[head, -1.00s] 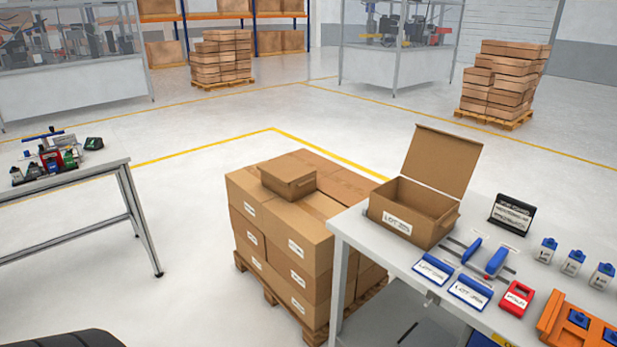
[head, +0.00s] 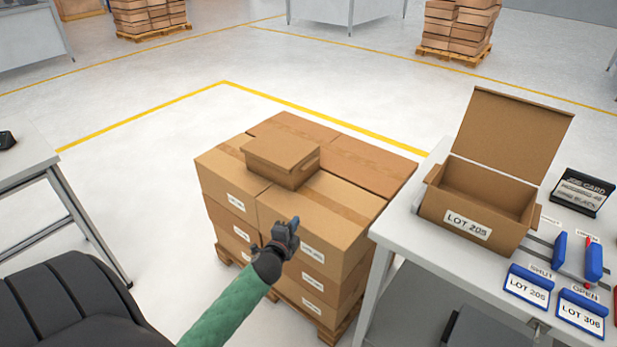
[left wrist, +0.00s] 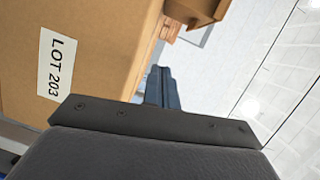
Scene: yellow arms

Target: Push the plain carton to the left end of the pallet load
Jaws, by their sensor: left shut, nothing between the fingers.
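The plain carton (head: 282,160) is a small closed brown box with no label showing. It sits on top of the pallet load (head: 318,205), left of the top's middle and towards the back. My left gripper (head: 294,222) is in front of the carton, apart from it, over the load's near upper edge. Its fingers (left wrist: 162,87) are shut and empty in the left wrist view. A large load carton labelled LOT 203 (left wrist: 85,50) fills the left of that view. My right gripper is not in view.
A bench on the right holds an open carton marked LOT 205 (head: 480,195), lot cards (head: 527,287) and blue-handled tools (head: 593,258). A grey table (head: 30,160) stands left. Floor lies clear left of and behind the load.

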